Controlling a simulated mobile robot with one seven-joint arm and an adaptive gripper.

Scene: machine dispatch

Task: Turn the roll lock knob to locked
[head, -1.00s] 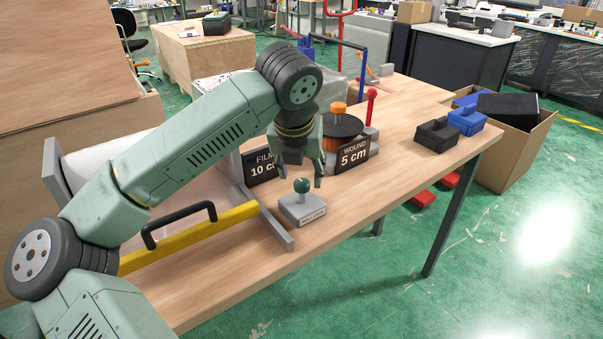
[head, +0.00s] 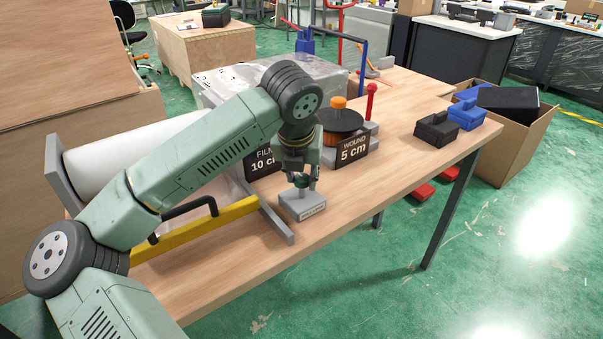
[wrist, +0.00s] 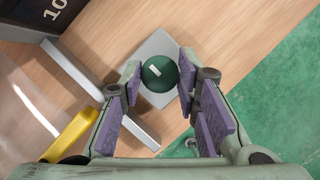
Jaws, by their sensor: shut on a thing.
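The roll lock knob is a round dark green knob (wrist: 159,73) with a white mark on its top. It stands on a grey block (head: 303,207) near the front edge of the table, and the block has a small label on its front. My gripper (head: 301,182) points down over the block, with its fingers on either side of the knob. In the wrist view my gripper (wrist: 159,78) has its purple-padded fingertips against the knob's left and right sides. In the head view the fingers mostly hide the knob. The label is too small to read.
A yellow bar (head: 205,229) with a black handle and a white roll (head: 130,165) lie to the left. A "WOUND 5 cm" sign (head: 353,150) and a black-topped spool (head: 340,121) stand behind right. Black and blue blocks (head: 437,130) sit at the table's right end.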

